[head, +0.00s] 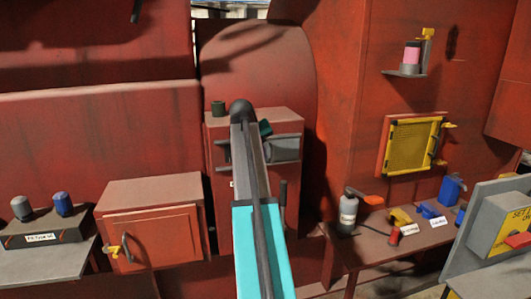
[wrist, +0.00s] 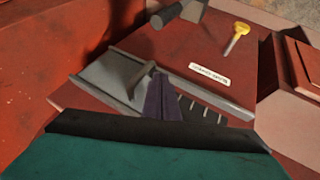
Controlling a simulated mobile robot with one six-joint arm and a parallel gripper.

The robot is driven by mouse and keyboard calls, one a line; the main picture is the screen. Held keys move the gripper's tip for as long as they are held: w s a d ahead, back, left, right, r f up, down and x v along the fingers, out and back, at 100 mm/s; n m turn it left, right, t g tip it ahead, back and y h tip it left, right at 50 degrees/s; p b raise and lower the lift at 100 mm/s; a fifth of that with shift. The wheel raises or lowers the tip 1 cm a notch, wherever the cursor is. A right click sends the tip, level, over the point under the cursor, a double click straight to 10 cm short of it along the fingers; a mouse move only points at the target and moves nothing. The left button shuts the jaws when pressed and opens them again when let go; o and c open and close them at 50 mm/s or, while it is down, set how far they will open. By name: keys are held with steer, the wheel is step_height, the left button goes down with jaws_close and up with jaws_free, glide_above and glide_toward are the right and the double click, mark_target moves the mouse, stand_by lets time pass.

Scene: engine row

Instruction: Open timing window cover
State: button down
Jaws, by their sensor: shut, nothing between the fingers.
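The timing window cover (wrist: 116,76) is a grey sliding plate with a raised fin-like handle, between two grey rails on a red housing (wrist: 205,45). In the wrist view it sits at the left of the rails. In the head view the cover (head: 283,148) is at the right of the central red cabinet, partly behind my arm. My gripper (wrist: 158,130) shows as a black edge and teal body at the bottom of the wrist view, shut and empty. Contact with the cover cannot be told.
A yellow key-like handle (wrist: 237,38) and a white label (wrist: 209,74) are on the housing. A yellow mesh panel (head: 413,145) hangs on the right wall. A bench (head: 375,250) with a bottle and tools stands at right, and a red cabinet (head: 152,230) at left.

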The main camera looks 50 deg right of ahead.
steer(key=w+a+f+b+v, duration=0.1)
steer(key=b+v, duration=0.1)
steer(key=v, duration=0.9)
steer(key=shift+a, duration=0.4)
steer(key=shift+r, duration=0.1)
